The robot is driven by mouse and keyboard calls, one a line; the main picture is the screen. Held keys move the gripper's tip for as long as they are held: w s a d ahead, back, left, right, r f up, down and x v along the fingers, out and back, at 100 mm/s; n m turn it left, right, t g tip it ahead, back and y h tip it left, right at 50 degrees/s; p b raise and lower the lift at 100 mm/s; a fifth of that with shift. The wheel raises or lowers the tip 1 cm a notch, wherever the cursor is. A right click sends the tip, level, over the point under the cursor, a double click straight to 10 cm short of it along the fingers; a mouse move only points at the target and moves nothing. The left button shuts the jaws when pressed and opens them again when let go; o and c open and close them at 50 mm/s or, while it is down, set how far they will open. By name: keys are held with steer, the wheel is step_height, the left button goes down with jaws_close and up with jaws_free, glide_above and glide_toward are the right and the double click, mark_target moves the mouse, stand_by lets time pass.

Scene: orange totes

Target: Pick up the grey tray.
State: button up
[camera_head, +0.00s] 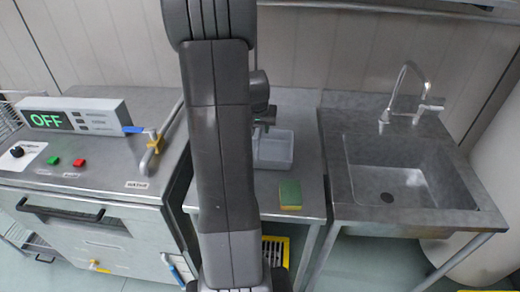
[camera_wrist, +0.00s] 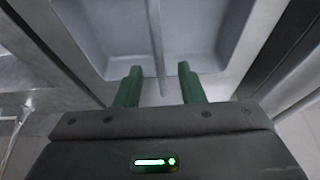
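The grey tray (camera_head: 274,150) sits on the middle steel table, partly hidden behind my arm in the head view. The fingers point at the tray's near edge, one on each side of the divider line in the picture. I cannot tell whether they touch the tray. In the head view my gripper is mostly hidden by my arm.
A green and yellow sponge (camera_head: 290,194) lies on the table in front of the tray. A steel sink (camera_head: 392,170) with a tap (camera_head: 402,95) stands to the right. A machine with an "OFF" display (camera_head: 47,120) stands to the left. A wall is close behind.

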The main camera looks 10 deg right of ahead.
mark_target(260, 132)
steer(key=shift+w+d+f, duration=0.1)
steer(key=shift+w+f, duration=0.15)
steer(key=shift+w, duration=0.05)
steer(key=shift+p+x, duration=0.7)
steer(key=shift+x, duration=1.5)
steer(key=shift+d, duration=0.1)
steer(key=shift+f+b, duration=0.2)
steer(key=shift+b, duration=0.25)
jaws_close()
